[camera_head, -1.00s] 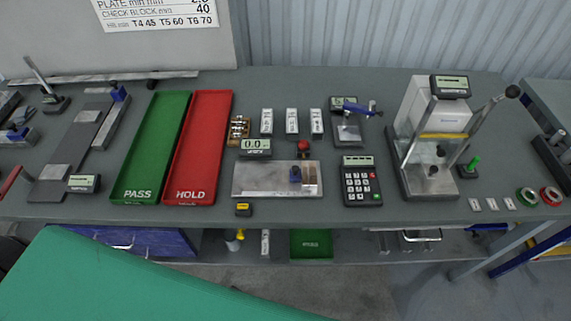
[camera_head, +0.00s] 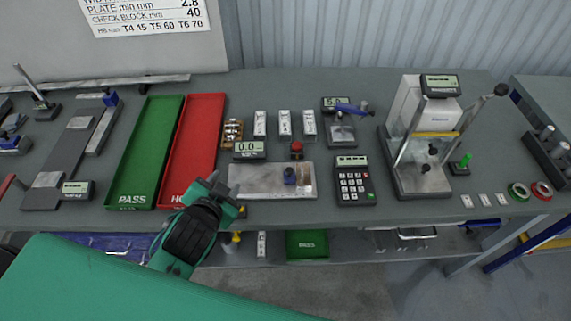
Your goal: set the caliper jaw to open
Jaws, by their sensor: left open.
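A readout (camera_head: 249,150) behind the plate shows 0.0. A red knob (camera_head: 296,148) stands behind the plate's right part. My left gripper (camera_head: 224,184) is open and empty at the plate's front left corner, over the table's front edge. It hides part of the red tray's front. My right gripper is out of view.
A green PASS tray (camera_head: 146,150) and a red HOLD tray (camera_head: 195,140) lie left of the plate. A keypad (camera_head: 354,182) lies to its right, with a press-like stand (camera_head: 408,178) beyond. White blocks (camera_head: 284,123) stand behind.

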